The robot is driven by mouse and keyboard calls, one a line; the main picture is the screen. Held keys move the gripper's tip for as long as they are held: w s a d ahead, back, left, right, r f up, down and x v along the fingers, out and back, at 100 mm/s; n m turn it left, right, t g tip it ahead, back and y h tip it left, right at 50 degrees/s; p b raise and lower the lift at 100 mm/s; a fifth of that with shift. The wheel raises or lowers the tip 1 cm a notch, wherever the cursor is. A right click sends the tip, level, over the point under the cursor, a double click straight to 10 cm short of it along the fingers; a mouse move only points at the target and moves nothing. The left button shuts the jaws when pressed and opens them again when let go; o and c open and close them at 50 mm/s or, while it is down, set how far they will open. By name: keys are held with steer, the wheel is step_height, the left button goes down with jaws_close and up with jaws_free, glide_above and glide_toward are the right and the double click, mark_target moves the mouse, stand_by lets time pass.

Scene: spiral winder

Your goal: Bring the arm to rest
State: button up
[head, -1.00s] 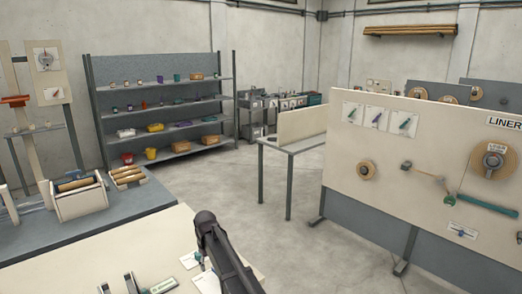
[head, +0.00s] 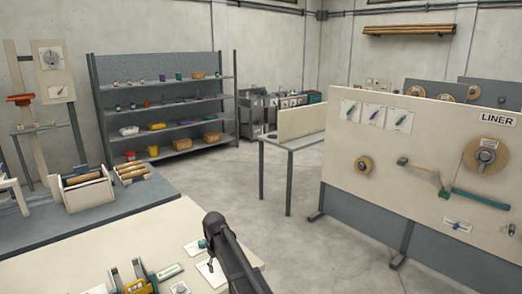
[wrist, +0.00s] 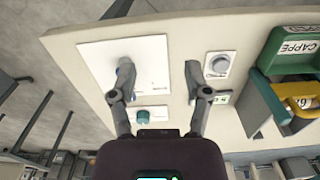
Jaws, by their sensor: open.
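My gripper (wrist: 158,75) shows in the wrist view, its two fingers spread apart with nothing between them. It hangs over a pale bench top (wrist: 85,45) that carries a white plate (wrist: 150,60), partly hidden behind the left finger. In the head view my dark arm (head: 230,255) rises at the bottom centre, in front of the pale bench.
A round knob (wrist: 217,64) is near the right finger. A panel marked LINER (head: 420,165) stands at the right. Open floor (head: 300,240) lies between.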

steer(key=s+d+f+m+b, duration=0.2)
steer(key=s+d, duration=0.5)
steer(key=d, duration=0.3)
steer(key=s+d+f+m+b, duration=0.2)
steer(key=s+d, duration=0.5)
steer(key=d, duration=0.4)
steer(key=s+d+f+m+b, duration=0.2)
steer(key=s+d, duration=0.5)
steer(key=d, duration=0.4)
steer(key=shift+s+d+m, duration=0.15)
steer(key=shift+d+m, duration=0.05)
steer(key=shift+m, duration=0.6)
